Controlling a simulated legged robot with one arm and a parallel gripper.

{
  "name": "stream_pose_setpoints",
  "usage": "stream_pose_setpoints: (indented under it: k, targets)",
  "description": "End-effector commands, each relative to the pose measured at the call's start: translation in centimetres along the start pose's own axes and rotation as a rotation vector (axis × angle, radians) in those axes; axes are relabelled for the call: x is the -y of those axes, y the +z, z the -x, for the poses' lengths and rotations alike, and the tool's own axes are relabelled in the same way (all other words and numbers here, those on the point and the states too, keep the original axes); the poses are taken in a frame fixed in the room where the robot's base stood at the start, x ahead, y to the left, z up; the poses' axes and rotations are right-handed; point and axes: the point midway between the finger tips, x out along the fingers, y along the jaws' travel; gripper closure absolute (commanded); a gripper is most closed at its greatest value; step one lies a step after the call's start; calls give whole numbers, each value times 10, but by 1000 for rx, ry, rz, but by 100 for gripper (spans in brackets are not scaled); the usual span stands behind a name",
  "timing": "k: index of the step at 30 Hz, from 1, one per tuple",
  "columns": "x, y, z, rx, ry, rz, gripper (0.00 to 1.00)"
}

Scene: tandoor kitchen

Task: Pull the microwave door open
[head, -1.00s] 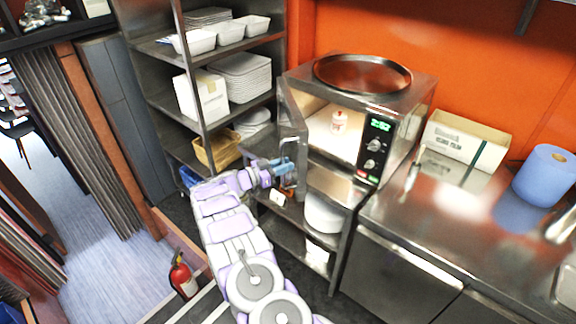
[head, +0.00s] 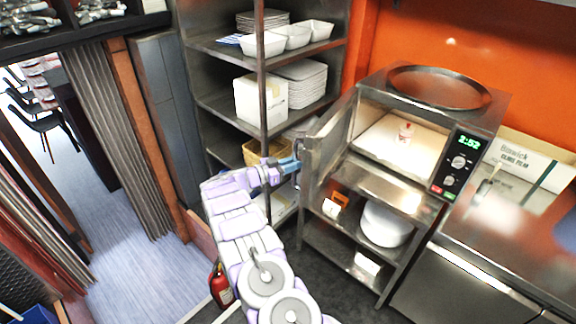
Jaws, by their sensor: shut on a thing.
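The microwave (head: 415,165) is a steel box on a steel stand, with a lit green display at its right. Its door (head: 326,148) stands wide open, swung out to the left, and shows its lit inside. The fingers partly hide the handle.
A round steel tray (head: 440,88) lies on top of the microwave. A metal shelf (head: 222,103) with white dishes stands close behind my gripper. A steel counter (head: 500,240) is at the right. A fire extinguisher (head: 221,285) stands on the floor at lower left.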

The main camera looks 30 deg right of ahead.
Motion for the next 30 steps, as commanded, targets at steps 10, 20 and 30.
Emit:
stream_pose_setpoints:
  k: [10,20,30]
  targets:
    - [0,0,-12,2,8,-1,100]
    - [0,1,-14,3,10,-1,70]
    - [0,-2,4,-8,4,0,60]
